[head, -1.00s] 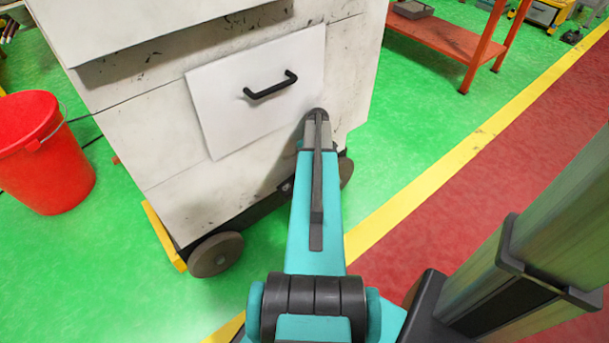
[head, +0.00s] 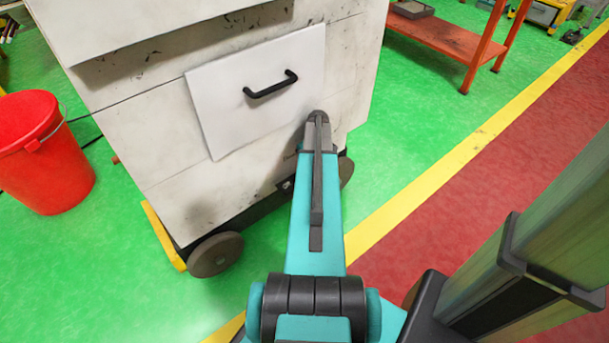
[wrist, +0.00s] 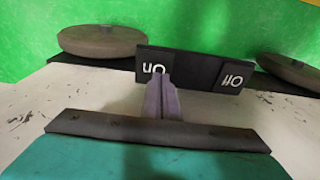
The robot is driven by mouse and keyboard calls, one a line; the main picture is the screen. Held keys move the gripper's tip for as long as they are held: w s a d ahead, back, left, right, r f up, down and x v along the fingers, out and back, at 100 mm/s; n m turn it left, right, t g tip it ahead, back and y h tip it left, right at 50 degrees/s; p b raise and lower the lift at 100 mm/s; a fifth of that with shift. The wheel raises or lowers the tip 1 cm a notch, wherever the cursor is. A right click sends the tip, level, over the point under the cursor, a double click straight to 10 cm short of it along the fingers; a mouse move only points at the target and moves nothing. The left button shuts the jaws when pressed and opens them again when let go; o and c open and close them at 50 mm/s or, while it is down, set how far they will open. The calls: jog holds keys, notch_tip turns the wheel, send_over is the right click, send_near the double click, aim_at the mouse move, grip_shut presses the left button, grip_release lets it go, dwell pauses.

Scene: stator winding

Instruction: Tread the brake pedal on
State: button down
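In the wrist view a black pedal (wrist: 193,69) sits at the edge of the white cart between its two wheels. Its On pad (wrist: 143,62) is on the left and its Off pad (wrist: 232,78) on the right; the white lettering appears upside down. My gripper (wrist: 160,78) is shut and empty, its fingers together. The tips overlap the lower edge of the On lettering; I cannot tell whether they touch the pad.
The white cart (head: 180,140) has a drawer with a black handle (head: 270,84) and a wheel (head: 215,254) at its base. A red bucket (head: 50,165) stands to its left. An orange table (head: 440,40) is behind right. Green floor (head: 420,110) is open beside the yellow line.

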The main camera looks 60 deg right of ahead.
notch_tip(320, 180, up, 7)
jog(key=p, duration=0.4)
dwell(1.0)
jog(key=shift+s, duration=0.1)
dwell(0.5)
